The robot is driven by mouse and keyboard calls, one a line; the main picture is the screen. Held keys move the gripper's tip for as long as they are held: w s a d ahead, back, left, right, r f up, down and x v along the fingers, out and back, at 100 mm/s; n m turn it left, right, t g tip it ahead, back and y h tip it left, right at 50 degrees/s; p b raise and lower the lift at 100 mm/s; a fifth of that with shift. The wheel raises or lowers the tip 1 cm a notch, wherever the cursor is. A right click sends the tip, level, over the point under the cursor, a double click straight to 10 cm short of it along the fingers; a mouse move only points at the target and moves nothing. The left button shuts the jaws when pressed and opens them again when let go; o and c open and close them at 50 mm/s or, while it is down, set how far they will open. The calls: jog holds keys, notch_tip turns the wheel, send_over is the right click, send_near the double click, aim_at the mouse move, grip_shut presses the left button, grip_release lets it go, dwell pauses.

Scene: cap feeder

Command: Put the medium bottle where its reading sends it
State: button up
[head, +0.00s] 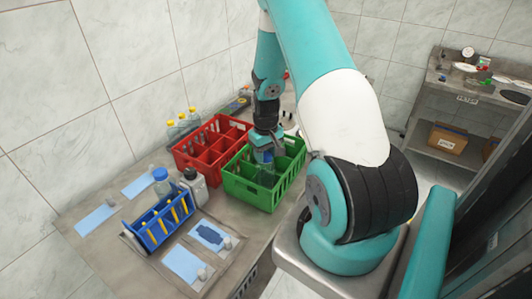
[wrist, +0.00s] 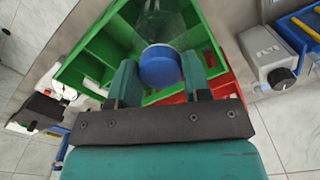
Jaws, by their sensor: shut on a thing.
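A clear bottle with a blue cap (wrist: 160,66) is held by my gripper (wrist: 159,62), whose two teal fingers stand on either side of the cap. In the head view my gripper (head: 264,147) points down over the green divided crate (head: 243,190), with the blue cap (head: 265,157) just beneath it. The bottle's body is inside the green crate's walls; the wrist view shows the green walls (wrist: 88,62) around it. I cannot tell whether its base touches the crate floor. No reading can be made out on it.
A red divided crate (head: 185,160) stands beside the green one, with several yellow-capped bottles (head: 181,123) behind it. Blue sheets (head: 95,219) lie about.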

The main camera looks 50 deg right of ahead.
jog(key=o, duration=0.9)
jog(key=shift+f, duration=0.1)
notch_tip(320, 180, up, 12)
jog(key=b, duration=0.4)
jog(key=w+a+r+n, duration=0.25)
jog(key=a+r, duration=0.25)
jog(key=a, duration=0.7)
jog(key=s+a+r+n+y, duration=0.1)
jog(key=s+a+r+n, duration=0.15)
jog(key=a, duration=0.45)
jog(key=s+a+r+n+y, duration=0.1)
jog(key=s+a+r, duration=0.15)
jog(key=a, duration=0.35)
jog(key=s+a+r+n+y, duration=0.1)
jog(key=s+a+r+n, duration=0.1)
jog(key=s+a, duration=0.35)
jog(key=s+a+n, duration=0.1)
jog(key=s+a, duration=0.1)
jog(key=s+a+r+n, duration=0.1)
jog(key=s+a, duration=0.2)
jog(key=s+a+n+y, duration=0.1)
jog(key=s+a, duration=0.1)
jog(key=a, duration=0.1)
jog(key=shift+s+r, duration=0.15)
jog(key=shift+d, duration=0.1)
